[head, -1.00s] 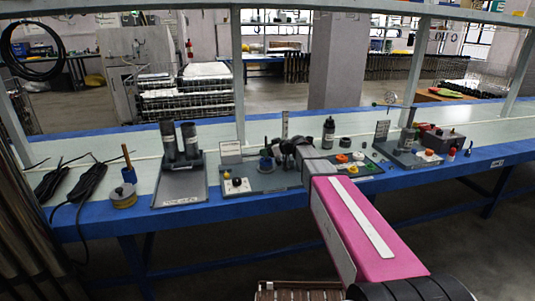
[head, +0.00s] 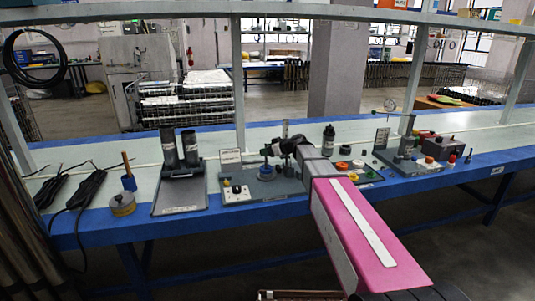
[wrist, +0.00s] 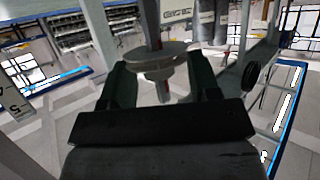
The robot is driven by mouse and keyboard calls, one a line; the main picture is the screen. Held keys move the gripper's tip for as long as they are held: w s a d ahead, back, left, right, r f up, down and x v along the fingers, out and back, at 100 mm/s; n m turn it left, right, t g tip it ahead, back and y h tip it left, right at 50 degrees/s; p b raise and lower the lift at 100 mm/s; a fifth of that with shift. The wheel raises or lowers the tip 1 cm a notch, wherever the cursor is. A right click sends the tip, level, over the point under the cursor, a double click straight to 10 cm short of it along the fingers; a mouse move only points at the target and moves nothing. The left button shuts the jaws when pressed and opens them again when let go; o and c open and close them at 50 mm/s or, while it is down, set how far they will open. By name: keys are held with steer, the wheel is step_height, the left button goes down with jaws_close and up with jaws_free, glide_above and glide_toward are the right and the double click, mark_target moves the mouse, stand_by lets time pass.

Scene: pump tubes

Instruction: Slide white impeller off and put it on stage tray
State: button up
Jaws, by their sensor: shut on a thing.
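The impeller (wrist: 155,58), a pale grey-white disc with a hub below, sits between my two dark fingers in the wrist view. My gripper (wrist: 163,84) is shut on it. An upright shaft (wrist: 152,22) shows directly above the disc; I cannot tell whether the impeller is still around it. In the head view my gripper (head: 269,150) is above the grey base plate (head: 225,197), close to a blue round part (head: 266,172). The impeller is hidden there. I cannot tell for sure which tray is the stage tray.
A black bottle (head: 328,140) stands behind my arm. Several small coloured parts and a dark red box (head: 444,146) are at right.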

step_height(320, 180, up, 9)
steer(key=shift+f, duration=0.15)
stand_by(1.6)
